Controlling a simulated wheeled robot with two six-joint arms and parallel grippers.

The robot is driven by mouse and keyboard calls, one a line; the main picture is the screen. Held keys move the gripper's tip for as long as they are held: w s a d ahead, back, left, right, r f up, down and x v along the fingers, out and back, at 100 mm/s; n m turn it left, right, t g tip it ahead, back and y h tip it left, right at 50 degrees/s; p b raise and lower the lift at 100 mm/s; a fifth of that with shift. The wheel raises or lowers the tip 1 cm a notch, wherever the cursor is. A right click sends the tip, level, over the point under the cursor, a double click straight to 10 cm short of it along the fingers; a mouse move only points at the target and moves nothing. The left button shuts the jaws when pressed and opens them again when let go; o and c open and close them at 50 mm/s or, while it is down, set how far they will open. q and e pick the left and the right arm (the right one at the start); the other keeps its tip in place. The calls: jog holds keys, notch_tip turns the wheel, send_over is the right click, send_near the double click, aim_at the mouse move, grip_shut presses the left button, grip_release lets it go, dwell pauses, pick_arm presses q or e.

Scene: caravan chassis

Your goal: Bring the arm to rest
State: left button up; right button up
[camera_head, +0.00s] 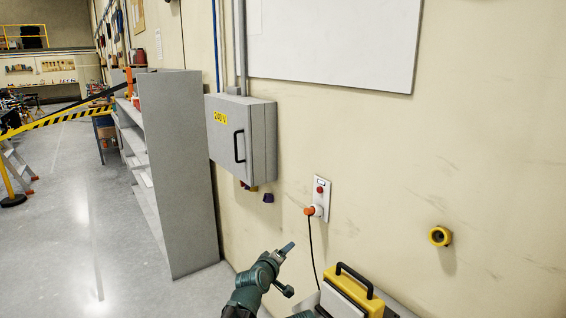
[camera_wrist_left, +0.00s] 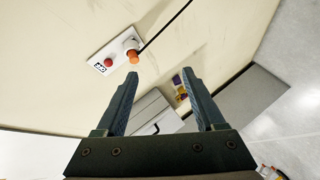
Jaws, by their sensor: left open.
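My left arm comes up from the bottom of the head view. Its left gripper (camera_head: 287,248) is in the air in front of the wall, below the grey cabinet and to the lower left of the wall socket. In the left wrist view the two fingers of the left gripper (camera_wrist_left: 159,71) stand apart with nothing between them. The white socket plate (camera_head: 316,199) has a red button and an orange plug (camera_head: 309,211) in it; the plug (camera_wrist_left: 133,57) also shows beyond the fingers in the wrist view. My right gripper is not seen.
A grey 240 V cabinet (camera_head: 242,137) hangs on the wall. A black cable (camera_head: 312,255) drops from the plug toward a yellow case with a black handle (camera_head: 355,285). A grey shelf unit (camera_head: 181,170) stands at left. A yellow wall fitting (camera_head: 439,236) is at right. Open floor lies left.

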pick_arm(q)
jog(key=s+a+f+m+g+y, duration=0.2)
jog(key=s+a+f+m+g, duration=0.25)
jog(key=s, duration=0.45)
jog(key=s+a+f+m+g+y, duration=0.1)
jog(key=s+a+f+g, duration=0.35)
jog(key=s+a, duration=0.35)
jog(key=s+a+f+m+g+y, duration=0.25)
jog(key=s+a+f, duration=0.3)
jog(key=s, duration=0.45)
jog(key=s+d+r+m+g+p, duration=0.1)
jog(key=s+d+m, duration=0.3)
jog(key=d, duration=0.7)
jog(key=shift+s+d+r+g+y+p, duration=0.35)
jog(key=shift+s+g+p, duration=0.1)
jog(key=shift+s, duration=0.45)
